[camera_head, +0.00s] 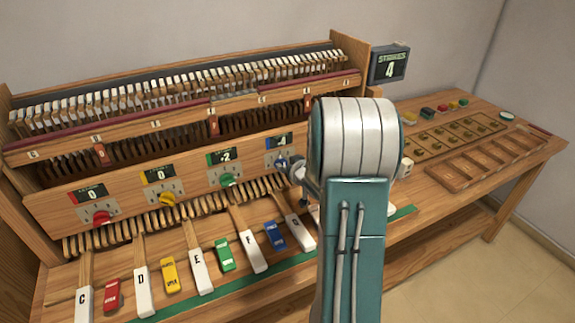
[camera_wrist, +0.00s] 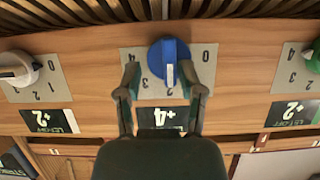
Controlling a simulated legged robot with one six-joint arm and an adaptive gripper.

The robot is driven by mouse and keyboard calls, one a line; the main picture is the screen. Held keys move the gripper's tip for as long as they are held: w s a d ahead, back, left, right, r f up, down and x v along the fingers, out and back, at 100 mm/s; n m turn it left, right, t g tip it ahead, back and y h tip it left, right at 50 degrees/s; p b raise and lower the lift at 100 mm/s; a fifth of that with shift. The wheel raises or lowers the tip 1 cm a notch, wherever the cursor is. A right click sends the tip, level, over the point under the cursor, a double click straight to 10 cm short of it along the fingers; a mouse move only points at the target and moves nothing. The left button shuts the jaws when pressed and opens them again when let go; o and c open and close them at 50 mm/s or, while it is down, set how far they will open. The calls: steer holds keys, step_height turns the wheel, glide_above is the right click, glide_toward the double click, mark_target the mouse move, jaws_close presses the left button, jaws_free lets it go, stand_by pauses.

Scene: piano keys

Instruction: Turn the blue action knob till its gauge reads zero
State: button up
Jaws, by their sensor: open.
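The blue knob (camera_head: 281,163) sits on the wooden front panel, right of the green one. In the wrist view, which is upside down, the blue knob (camera_wrist: 168,62) has a raised grip bar and a grey numbered plate (camera_wrist: 204,72) behind it. Its gauge (camera_wrist: 160,118) reads 4 with what looks like a plus sign; the gauge also shows in the head view (camera_head: 278,141). My gripper (camera_wrist: 159,74) is open, with one finger on each side of the knob's lower part. I cannot tell whether the fingers touch it. In the head view my arm hides most of the gripper.
The red knob (camera_head: 100,213) and yellow knob (camera_head: 167,199) have gauges at 0. The green knob's gauge (camera_head: 226,156) reads 2. A white knob (camera_wrist: 18,68) has a +2 gauge. Labelled keys (camera_head: 142,290) lie below the panel. A strikes display (camera_head: 390,65) shows 4.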

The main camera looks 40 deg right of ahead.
steer(key=shift+w+a+r, duration=0.1)
steer(key=shift+a+r, duration=0.1)
steer(key=shift+a, duration=0.55)
jaws_close()
steer(key=shift+d, duration=0.35)
steer(key=shift+a+f, duration=0.1)
steer(key=shift+a, duration=0.05)
